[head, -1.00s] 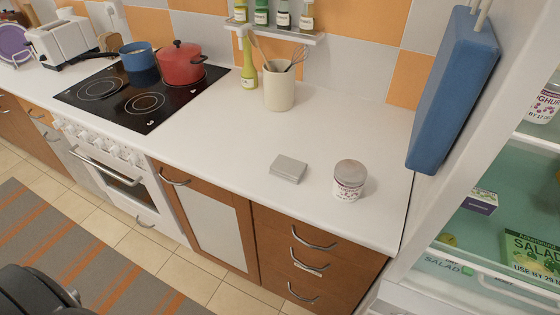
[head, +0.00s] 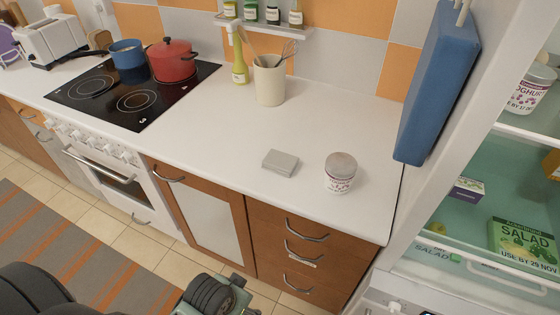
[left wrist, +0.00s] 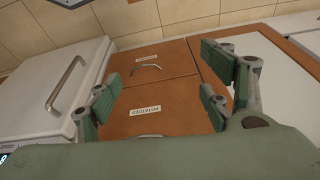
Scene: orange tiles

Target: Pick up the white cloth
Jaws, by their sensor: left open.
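A small flat light-grey folded piece (head: 281,162), which may be the white cloth, lies on the white worktop above the cabinets, left of a yoghurt tub (head: 340,172). I cannot tell its material for sure. My left gripper (left wrist: 165,85) shows in the left wrist view with its green-padded fingers spread and nothing between them. It faces the brown drawer fronts (left wrist: 158,95), and the cloth is not in that view. My right gripper does not show.
The worktop (head: 215,130) around the folded piece is mostly clear. A utensil pot (head: 269,82) stands behind it. The hob (head: 130,92) with a red pot (head: 172,62) is at left. A blue panel (head: 437,85) and open fridge (head: 520,190) are at right.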

